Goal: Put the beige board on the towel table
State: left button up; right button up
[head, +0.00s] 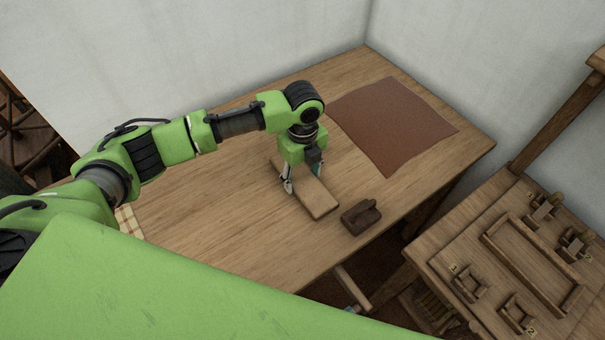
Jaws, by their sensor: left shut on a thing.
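The beige board (318,205) is a long, flat wooden piece lying on, or just above, the large wooden table (215,215); I cannot tell whether it touches. My left gripper (302,181) points down over the board with one finger on each side, shut on it around its middle. The gripper hides part of the board's far half. A checked cloth (129,222) shows at the table's left edge, partly hidden by my left arm. I cannot tell for certain which surface is the towel table. My right gripper is not in view.
A dark brown wooden block with a handle (361,216) stands just right of the board's near end. A reddish-brown mat (393,123) lies at the table's back right. A lower wooden stand (450,245) with a tray frame and numbered holders is at right. The table's left middle is clear.

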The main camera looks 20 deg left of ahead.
aim_at(303, 180)
pick_arm(q)
jog(key=shift+f, duration=0.1)
jog(key=o, duration=1.2)
jog(key=shift+f, duration=0.1)
jog(key=shift+o, duration=0.2)
notch_tip(303, 180, up, 12)
jog(key=b, duration=0.1)
jog(key=shift+b, duration=0.3)
jog(key=shift+s+d, duration=0.1)
